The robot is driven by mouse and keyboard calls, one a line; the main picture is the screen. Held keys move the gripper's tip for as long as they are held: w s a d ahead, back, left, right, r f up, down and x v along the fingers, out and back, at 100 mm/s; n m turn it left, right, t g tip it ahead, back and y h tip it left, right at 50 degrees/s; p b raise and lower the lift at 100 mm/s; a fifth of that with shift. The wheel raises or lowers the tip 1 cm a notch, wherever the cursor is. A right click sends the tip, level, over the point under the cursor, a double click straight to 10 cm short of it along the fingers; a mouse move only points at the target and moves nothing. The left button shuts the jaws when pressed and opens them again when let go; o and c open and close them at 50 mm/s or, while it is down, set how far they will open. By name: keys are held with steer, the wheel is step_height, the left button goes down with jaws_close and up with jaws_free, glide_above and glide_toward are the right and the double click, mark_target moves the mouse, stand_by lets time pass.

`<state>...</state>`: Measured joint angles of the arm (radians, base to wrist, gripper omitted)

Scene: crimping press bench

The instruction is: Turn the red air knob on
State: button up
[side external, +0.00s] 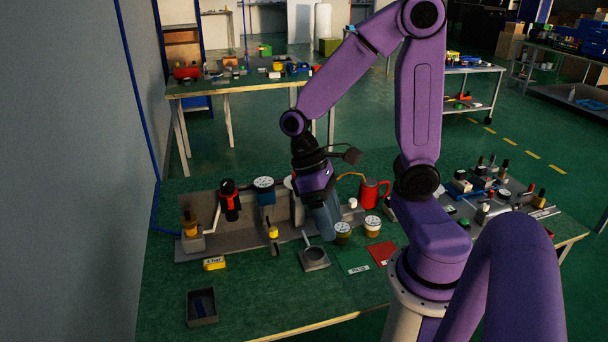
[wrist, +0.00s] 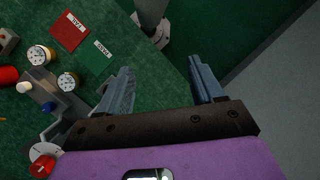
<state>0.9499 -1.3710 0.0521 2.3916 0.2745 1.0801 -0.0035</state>
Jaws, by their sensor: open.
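I cannot tell for sure which part is the red air knob. In the side view a black and red upright fitting (side external: 230,203) stands at the left of the grey back fixture (side external: 205,243). In the wrist view a small red and white round part (wrist: 42,156) shows at the lower left, partly cut off by my gripper body. My gripper (side external: 326,228) points down over the middle of the bench, in front of the fixture and right of the black and red fitting. In the wrist view its fingers (wrist: 165,80) are apart with nothing between them.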

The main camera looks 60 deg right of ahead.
steer(key=w+d+f+m+t+y, duration=0.2)
steer(key=w+d+m+y, duration=0.3)
steer(key=m, duration=0.4)
steer(key=w+d+f+m+t+y, duration=0.2)
steer(key=d+m+y, duration=0.5)
steer(key=d+m, duration=0.1)
steer(key=s+d+f+m+t+h, duration=0.2)
steer(key=d+m+t, duration=0.6)
steer(key=d, duration=0.1)
steer(key=s+d+f+m+t+h, duration=0.2)
steer(key=d+m+t, duration=0.6)
steer(key=d+t, duration=0.1)
steer(key=x, duration=1.7)
steer(key=shift+f, duration=0.1)
steer(key=shift+c, duration=0.4)
steer(key=c, duration=1)
